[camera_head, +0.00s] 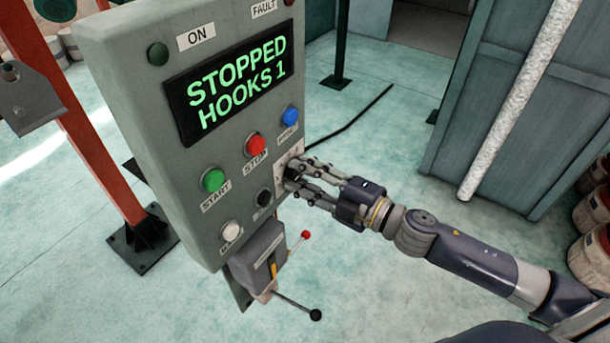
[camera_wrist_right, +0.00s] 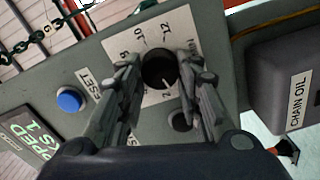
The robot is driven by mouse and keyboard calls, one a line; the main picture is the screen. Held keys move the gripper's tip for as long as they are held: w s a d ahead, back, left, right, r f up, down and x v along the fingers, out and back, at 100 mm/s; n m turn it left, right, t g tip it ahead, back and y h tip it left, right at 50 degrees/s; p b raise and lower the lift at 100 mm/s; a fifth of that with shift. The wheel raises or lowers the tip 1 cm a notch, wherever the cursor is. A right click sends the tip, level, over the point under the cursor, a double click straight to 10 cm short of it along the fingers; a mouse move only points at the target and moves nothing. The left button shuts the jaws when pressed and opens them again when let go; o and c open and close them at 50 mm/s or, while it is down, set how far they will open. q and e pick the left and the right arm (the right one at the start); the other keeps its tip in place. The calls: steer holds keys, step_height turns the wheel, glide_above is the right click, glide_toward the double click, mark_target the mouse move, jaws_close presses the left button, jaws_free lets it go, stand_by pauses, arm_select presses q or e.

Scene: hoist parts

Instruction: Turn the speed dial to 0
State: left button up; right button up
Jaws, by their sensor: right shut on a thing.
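The speed dial (camera_wrist_right: 158,68) is a round black knob on a white scale plate (camera_wrist_right: 178,24) with printed numbers, 10 and 12 readable among them. A pale pointer line on the knob points down and right in the right wrist view, toward the side with a 2; the exact reading is unclear. My right gripper (camera_wrist_right: 159,60) is shut on the dial, one finger on each side. In the head view my right gripper (camera_head: 290,174) is at the right edge of the grey control panel (camera_head: 130,60) and covers most of the dial. My left gripper is out of view.
The panel carries a green START button (camera_head: 213,180), a red STOP button (camera_head: 256,145), a blue button (camera_head: 290,116) and a display (camera_head: 232,84) reading STOPPED HOOKS 1. A box with levers (camera_head: 259,256) hangs below. A chain oil box (camera_wrist_right: 282,85) is beside the panel.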

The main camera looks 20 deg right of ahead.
steer(key=shift+f+n, duration=0.1)
steer(key=shift+n, duration=1.6)
steer(key=o, duration=1)
steer(key=shift+s, duration=0.1)
steer(key=shift+v, duration=5.95)
